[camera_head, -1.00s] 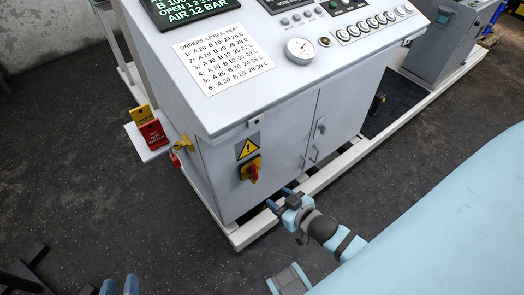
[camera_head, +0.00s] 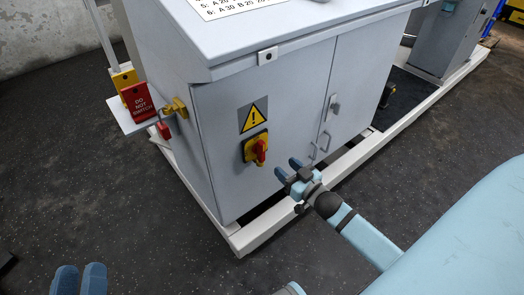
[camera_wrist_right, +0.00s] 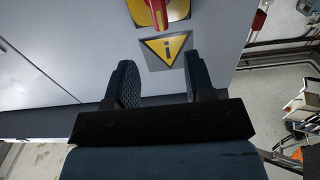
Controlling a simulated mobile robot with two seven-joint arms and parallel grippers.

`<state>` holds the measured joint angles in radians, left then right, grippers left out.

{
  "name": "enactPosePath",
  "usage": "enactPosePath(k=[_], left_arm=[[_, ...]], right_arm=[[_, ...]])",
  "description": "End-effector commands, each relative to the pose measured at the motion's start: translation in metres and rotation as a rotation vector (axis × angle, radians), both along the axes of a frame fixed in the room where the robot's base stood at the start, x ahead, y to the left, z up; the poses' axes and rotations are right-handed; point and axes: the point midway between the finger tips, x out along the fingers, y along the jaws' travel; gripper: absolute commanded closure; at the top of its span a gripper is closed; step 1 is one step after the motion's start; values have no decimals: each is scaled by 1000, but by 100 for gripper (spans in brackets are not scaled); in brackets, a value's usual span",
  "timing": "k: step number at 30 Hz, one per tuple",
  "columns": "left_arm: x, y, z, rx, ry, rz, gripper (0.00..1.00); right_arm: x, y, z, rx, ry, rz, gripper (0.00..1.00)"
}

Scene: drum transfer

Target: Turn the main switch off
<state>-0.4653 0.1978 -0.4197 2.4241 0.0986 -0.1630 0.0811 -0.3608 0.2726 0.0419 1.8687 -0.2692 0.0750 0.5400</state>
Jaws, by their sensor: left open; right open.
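The main switch (camera_head: 257,149) is a red handle on a yellow plate on the grey cabinet front, below a yellow warning triangle (camera_head: 253,118). Its handle looks roughly upright. In the right wrist view the switch (camera_wrist_right: 158,12) shows at the top edge, partly cut off. My right gripper (camera_head: 288,168) is open and empty, to the right of the switch and slightly lower, apart from it. Its two fingers (camera_wrist_right: 158,75) are spread in the wrist view with the inverted triangle just beyond them. My left gripper (camera_head: 79,279) is open and empty at the lower left, far from the switch.
A red "do not switch" tag (camera_head: 138,101) and a yellow one (camera_head: 124,79) stand on a small shelf at the cabinet's left. A yellow fitting (camera_head: 176,107) sticks out near the corner. A white base rail (camera_head: 262,229) runs along the floor. Door handles (camera_head: 325,140) are right of the switch.

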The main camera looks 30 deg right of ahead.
Motion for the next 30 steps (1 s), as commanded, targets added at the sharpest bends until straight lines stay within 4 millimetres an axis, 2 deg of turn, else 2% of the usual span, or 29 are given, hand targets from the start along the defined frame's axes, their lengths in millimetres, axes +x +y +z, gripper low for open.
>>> enactPosePath(k=[9,15,21,30], left_arm=[[2,-3,-24,24,56,-23,57],[3,-4,-38,46,98,-36,57],[3,-5,-44,57,120,-43,57],[3,-5,-44,58,124,-45,57]], right_arm=[[69,5,-2,-3,-2,0,51],[102,8,-1,-3,-1,0,51],[117,9,-1,-2,2,-1,51],[119,9,0,-2,2,-1,51]])
